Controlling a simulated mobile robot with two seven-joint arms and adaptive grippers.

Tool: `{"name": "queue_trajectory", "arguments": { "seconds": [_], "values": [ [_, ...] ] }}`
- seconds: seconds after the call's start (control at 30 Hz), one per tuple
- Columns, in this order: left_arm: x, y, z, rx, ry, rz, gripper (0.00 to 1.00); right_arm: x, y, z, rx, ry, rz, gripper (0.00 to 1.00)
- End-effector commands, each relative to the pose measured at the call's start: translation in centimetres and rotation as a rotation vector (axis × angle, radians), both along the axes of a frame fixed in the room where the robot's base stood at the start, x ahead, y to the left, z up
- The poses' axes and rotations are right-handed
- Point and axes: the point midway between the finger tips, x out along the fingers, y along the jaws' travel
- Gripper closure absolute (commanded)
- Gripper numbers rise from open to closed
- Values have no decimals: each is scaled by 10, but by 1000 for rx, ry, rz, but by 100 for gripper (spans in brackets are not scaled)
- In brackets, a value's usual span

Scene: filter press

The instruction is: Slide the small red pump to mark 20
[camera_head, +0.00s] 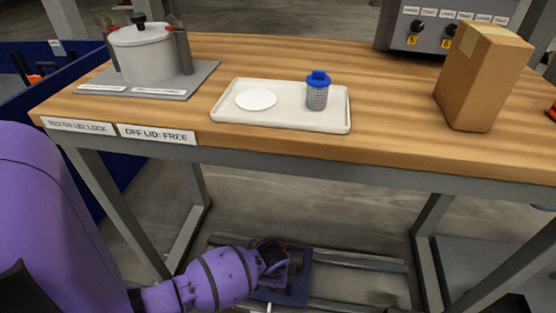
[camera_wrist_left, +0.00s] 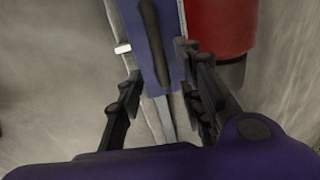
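A red cylindrical body (camera_wrist_left: 222,28), apparently the pump, shows at the upper right of the left wrist view, cut off by the frame. Beside it is a blue plate (camera_wrist_left: 172,12) with a dark bar-like handle (camera_wrist_left: 152,40). In the head view the blue plate (camera_head: 292,290) sits low under the table, mostly behind my left arm. My left gripper (camera_wrist_left: 158,72) is open, a finger on each side of the dark bar's near end, with no clear contact. In the head view its fingers are hidden. No mark 20 is readable. My right gripper is not in view.
Metal rails (camera_head: 365,263) run low under the wooden table (camera_head: 400,130). Table legs (camera_head: 430,225) stand around them. On top are a pot (camera_head: 147,55), a white tray (camera_head: 285,122) with a blue-lidded cup (camera_head: 317,95), a cardboard box (camera_head: 480,85) and a control panel (camera_head: 425,30).

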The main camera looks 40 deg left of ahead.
Motion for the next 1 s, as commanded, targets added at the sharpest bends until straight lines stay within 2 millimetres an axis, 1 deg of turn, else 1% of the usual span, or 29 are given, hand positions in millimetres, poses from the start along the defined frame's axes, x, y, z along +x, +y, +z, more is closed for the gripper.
{"name": "queue_trajectory", "arguments": {
  "seconds": [0.03,0.1,0.23,0.4,0.63,0.67,0.9,1.0],
  "values": [
    [0,1,-14,-1,4,2,66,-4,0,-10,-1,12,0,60],
    [2,2,-25,0,3,2,66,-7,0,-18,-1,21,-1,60],
    [6,4,-40,0,1,1,66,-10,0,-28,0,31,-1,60],
    [7,5,-48,0,0,1,66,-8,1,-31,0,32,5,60],
    [8,5,-48,0,-1,1,66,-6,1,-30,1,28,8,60],
    [8,5,-48,0,-1,1,67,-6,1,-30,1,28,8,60],
    [8,5,-48,0,-1,1,99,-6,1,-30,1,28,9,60],
    [8,5,-48,0,-1,1,100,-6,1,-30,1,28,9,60]
  ]
}}
